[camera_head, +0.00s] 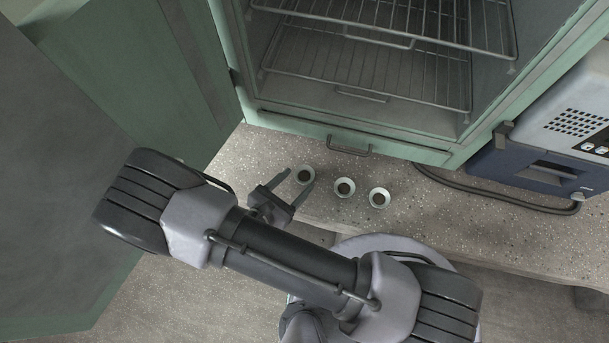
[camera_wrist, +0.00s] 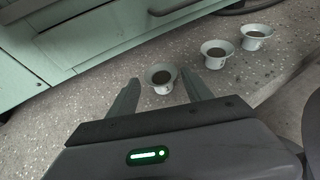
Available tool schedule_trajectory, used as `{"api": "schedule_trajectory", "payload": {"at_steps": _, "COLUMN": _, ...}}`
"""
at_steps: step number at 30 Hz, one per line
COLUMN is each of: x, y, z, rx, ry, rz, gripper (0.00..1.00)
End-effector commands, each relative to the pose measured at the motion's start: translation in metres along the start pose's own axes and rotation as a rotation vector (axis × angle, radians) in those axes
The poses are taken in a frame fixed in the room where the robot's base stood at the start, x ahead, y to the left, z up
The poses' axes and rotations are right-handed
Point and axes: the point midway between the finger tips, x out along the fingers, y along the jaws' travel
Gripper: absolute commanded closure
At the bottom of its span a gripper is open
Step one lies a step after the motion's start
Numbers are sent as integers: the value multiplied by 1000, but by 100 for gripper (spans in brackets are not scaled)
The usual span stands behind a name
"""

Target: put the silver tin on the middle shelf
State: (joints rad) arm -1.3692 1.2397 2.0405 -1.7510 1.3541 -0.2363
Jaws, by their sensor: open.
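Three small pale cup-like containers with flared rims and dark contents stand in a row on the bench: a left one (camera_head: 304,175), a middle one (camera_head: 345,188) and a right one (camera_head: 379,198). I cannot tell which, if any, is the silver tin. My gripper (camera_head: 297,180) is open, with its fingertips on either side of the left container. In the wrist view the left container (camera_wrist: 161,88) shows between or just beyond the fingertips; contact is not clear. Two wire shelves show in the open cabinet, an upper one (camera_head: 400,22) and a lower one (camera_head: 365,70); any higher shelf is out of view.
The green cabinet's door (camera_head: 130,80) stands open at the left. A handle (camera_head: 348,148) juts from the cabinet front. A blue and white device (camera_head: 540,160) with a dark cable (camera_head: 480,192) sits at the right. Both visible shelves look empty.

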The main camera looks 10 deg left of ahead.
Motion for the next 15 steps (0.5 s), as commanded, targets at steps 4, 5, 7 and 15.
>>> {"api": "schedule_trajectory", "payload": {"at_steps": 4, "x": 19, "y": 0, "z": -1, "rx": 1, "ry": 0, "rz": -2, "gripper": 42}}
{"api": "schedule_trajectory", "payload": {"at_steps": 5, "x": 24, "y": -1, "z": -1, "rx": 2, "ry": 0, "rz": -3, "gripper": 42}}
{"api": "schedule_trajectory", "payload": {"at_steps": 7, "x": 38, "y": -1, "z": -2, "rx": 2, "ry": 0, "rz": -5, "gripper": 42}}
{"api": "schedule_trajectory", "payload": {"at_steps": 15, "x": 77, "y": -1, "z": 0, "rx": 1, "ry": 0, "rz": -2, "gripper": 42}}
